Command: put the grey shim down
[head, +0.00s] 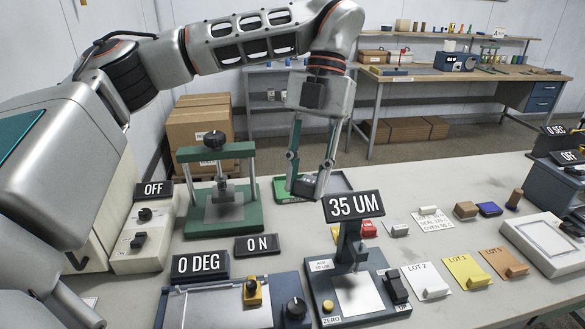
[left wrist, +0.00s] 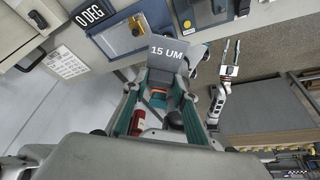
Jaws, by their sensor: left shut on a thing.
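My left gripper (head: 308,185) is shut on the grey shim (head: 302,188), a small block held between its fingertips above the table. In the left wrist view the shim (left wrist: 165,54) shows its grey face marked 15 UM, between the fingers of the left gripper (left wrist: 165,75).
The green press (head: 236,221) stands left of the left gripper. The 0 DEG device (head: 225,310) lies in front. Right of the gauge are lot cards (head: 468,273), small blocks (head: 465,210) and a white plate device (head: 548,241). A narrow bare strip (head: 290,235) lies between press and gauge.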

